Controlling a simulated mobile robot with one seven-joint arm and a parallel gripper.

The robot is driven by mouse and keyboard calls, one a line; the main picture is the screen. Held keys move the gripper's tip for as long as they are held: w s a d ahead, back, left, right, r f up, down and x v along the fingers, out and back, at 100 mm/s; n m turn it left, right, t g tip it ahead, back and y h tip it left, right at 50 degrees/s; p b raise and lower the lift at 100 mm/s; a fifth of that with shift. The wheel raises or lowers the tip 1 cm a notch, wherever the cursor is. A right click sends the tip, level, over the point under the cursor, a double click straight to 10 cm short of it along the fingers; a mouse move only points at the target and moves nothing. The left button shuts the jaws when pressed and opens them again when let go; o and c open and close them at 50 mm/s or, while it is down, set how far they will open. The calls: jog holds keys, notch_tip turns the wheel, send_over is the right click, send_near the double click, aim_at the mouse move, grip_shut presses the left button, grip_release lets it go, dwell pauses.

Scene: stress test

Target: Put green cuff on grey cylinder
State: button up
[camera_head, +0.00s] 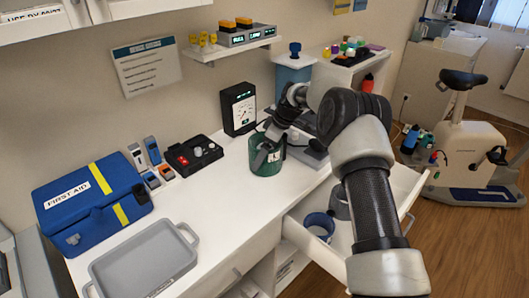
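A dark green cuff (264,162) with a small white label is at the middle of the white counter, near its front edge. My gripper (271,148) reaches down over it from the upper right, with dark finger parts at the cuff's rim and front. I cannot tell whether the fingers are closed on the cuff, or whether it rests on the counter or hangs just above. A grey cylinder (340,207) stands in the open drawer, partly hidden behind my arm. A blue ring-shaped cuff (319,225) is to its left in the drawer.
The open white drawer (390,205) juts out below the counter. Bare counter (222,190) lies left of the cuff.

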dwell(0.3)
jog(key=o, duration=0.9)
jog(key=shift+o, duration=0.2)
jog(key=v, duration=1.7)
jog(key=shift+r, duration=0.25)
